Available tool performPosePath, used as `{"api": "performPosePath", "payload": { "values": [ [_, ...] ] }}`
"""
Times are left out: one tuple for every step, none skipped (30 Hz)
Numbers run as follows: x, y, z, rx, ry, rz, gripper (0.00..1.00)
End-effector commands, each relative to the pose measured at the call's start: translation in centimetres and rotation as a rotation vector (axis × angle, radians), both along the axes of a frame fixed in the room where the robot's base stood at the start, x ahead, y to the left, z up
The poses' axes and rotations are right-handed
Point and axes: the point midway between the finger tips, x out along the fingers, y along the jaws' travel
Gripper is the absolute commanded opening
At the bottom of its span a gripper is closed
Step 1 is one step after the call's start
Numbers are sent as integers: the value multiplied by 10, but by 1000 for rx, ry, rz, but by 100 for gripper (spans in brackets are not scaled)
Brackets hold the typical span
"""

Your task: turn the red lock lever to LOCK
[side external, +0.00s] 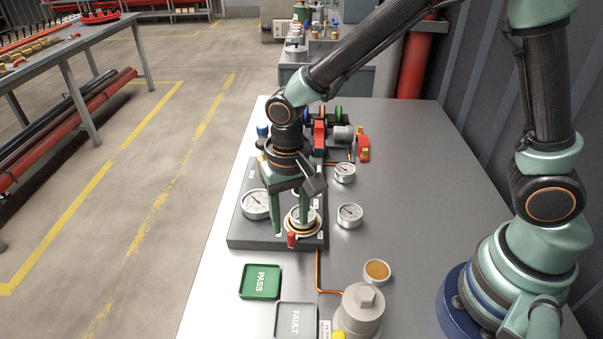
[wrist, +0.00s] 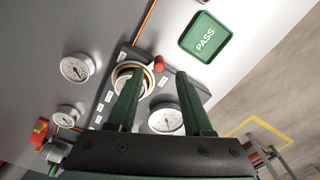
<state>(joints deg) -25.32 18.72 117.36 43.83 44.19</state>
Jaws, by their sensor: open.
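The red lock lever (side external: 291,240) shows as a small red knob at the front edge of a brass-ringed round fitting (side external: 302,232) on the dark panel (side external: 262,242). In the wrist view the lever's red end (wrist: 158,63) appears just beyond and between my fingertips, beside the brass ring (wrist: 118,75). My gripper (side external: 290,222) points down over the panel, with its fingers apart and nothing between them that I can see gripped. Both fingers also show in the wrist view (wrist: 158,76). The fingers hide part of the fitting, and the small labels are unreadable. I cannot tell whether a finger touches the lever.
A large gauge (side external: 256,203) sits left of my gripper on the panel. Two smaller gauges (side external: 349,215) (side external: 344,172) stand to the right. A green PASS tray (side external: 260,281), a grey FAULT tray (side external: 296,319) and a grey cylinder (side external: 361,313) stand in front. The right tabletop is mostly clear.

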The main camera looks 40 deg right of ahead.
Motion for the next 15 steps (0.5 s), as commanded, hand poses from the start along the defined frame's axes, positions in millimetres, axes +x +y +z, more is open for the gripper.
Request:
{"api": "performPosePath", "payload": {
  "values": [
    [1, 1, 13, 4, -8, 0, 51],
    [1, 1, 20, 4, -8, 0, 51],
    [1, 1, 28, 4, -8, 0, 51],
    [1, 1, 34, 3, -6, 0, 51],
    [1, 1, 40, 4, -8, 0, 51],
    [1, 1, 48, 3, -7, 0, 51],
    [1, 1, 53, 3, -6, 0, 51],
    [1, 1, 58, 3, -6, 0, 51],
    [1, 0, 64, 2, -5, 0, 51],
    [1, 0, 69, 3, -6, 0, 51],
    [1, 0, 72, 2, -5, 0, 51],
    [1, 0, 76, 2, -5, 0, 51],
    [1, 0, 79, 2, -4, 0, 51],
    [1, 0, 81, 2, -4, 0, 51],
    [1, 0, 83, 2, -4, 0, 51]
  ]
}}
